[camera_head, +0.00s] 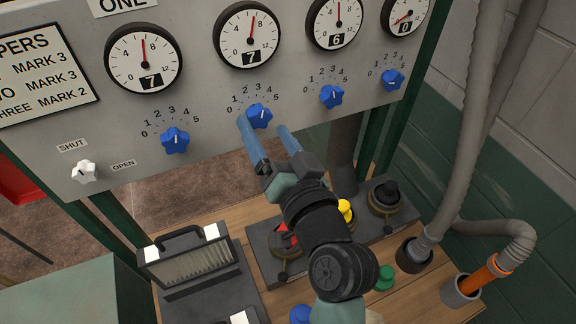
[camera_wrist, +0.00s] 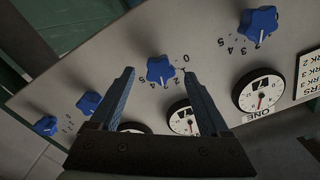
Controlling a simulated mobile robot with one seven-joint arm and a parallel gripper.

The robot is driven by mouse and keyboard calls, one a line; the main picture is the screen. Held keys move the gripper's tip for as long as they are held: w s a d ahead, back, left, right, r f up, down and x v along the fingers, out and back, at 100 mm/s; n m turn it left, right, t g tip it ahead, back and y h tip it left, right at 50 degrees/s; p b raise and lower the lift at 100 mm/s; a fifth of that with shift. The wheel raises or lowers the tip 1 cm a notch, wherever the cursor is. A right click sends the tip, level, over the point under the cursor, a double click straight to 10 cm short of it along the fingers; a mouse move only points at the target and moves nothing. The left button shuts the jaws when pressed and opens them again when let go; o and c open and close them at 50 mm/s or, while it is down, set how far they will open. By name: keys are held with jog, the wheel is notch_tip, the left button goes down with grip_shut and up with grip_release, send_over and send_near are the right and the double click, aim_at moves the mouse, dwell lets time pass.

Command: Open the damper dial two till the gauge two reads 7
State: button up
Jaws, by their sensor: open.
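The second damper dial, a blue lobed knob (camera_head: 260,115), sits on the grey panel (camera_head: 215,95) below the second gauge (camera_head: 247,35). That gauge's window shows 7, and its needle points nearly straight up. My gripper (camera_head: 262,123) is open, its two blue fingers pointing at the panel just below this dial. In the wrist view the dial (camera_wrist: 160,69) appears between the spread fingertips (camera_wrist: 159,73), with no finger clearly touching it. The dial's exact setting is too small to tell. The second gauge (camera_wrist: 183,119) is partly hidden by a finger there.
A first blue dial (camera_head: 175,140) is at left, with gauge one (camera_head: 143,59) showing 7. A third dial (camera_head: 331,96) and a fourth (camera_head: 392,79) are at right. A white shut/open knob (camera_head: 84,172) is lower left. A pedal-like box with coloured knobs (camera_head: 265,240) stands below my arm.

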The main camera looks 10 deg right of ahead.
jog(key=b+v, duration=0.4)
jog(key=v, duration=0.7)
jog(key=w+a+r+n+t+h, duration=0.1)
jog(key=w+r+t, duration=0.1)
jog(key=r, duration=0.7)
jog(key=w+a+r+n+t+h, duration=0.1)
jog(key=w+r+n+t+h, duration=0.15)
jog(key=r, duration=0.55)
jog(key=s+a+r+t+h, duration=0.1)
jog(key=s+r+t, duration=0.1)
jog(key=r, duration=0.6)
jog(key=s+a+r+t+h, duration=0.1)
jog(key=s+r+t, duration=0.2)
jog(key=r, duration=0.5)
jog(key=shift+s+t, duration=0.35)
jog(key=shift+s, duration=0.15)
jog(key=shift+a+m, duration=0.1)
jog(key=shift+m, duration=0.15)
